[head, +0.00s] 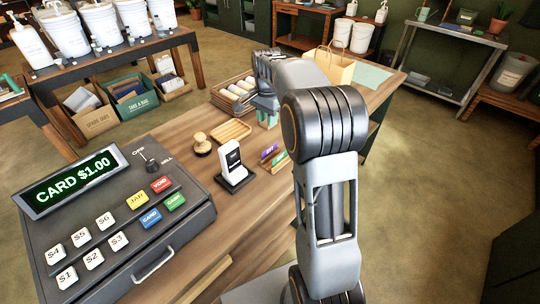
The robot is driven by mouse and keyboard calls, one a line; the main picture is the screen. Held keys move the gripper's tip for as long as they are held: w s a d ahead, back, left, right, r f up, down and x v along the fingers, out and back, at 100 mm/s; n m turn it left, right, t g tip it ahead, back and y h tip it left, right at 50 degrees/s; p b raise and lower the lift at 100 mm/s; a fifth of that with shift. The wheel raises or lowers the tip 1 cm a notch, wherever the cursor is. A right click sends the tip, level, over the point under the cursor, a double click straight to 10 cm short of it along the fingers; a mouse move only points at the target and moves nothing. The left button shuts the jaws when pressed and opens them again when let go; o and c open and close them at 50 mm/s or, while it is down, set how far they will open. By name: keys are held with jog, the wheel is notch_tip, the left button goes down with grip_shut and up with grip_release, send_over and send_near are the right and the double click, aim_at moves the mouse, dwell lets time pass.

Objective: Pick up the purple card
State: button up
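The gap between the fingers is not clear, and my arm hides part of the counter to the right.
On the counter are the register (110,220), a black and white card reader (233,165), a stamp (201,143), a small wooden tray (231,130), a tray of rolled items (232,92) and a paper bag (338,67).

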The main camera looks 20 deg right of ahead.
send_over(270, 148)
notch_tip(270, 148, down, 9)
jog(key=shift+m, duration=0.3)
jog(key=shift+f+p, duration=0.9)
jog(key=shift+f, duration=1.9)
jog(key=shift+a, duration=0.1)
jog(key=shift+c, duration=0.2)
grip_shut()
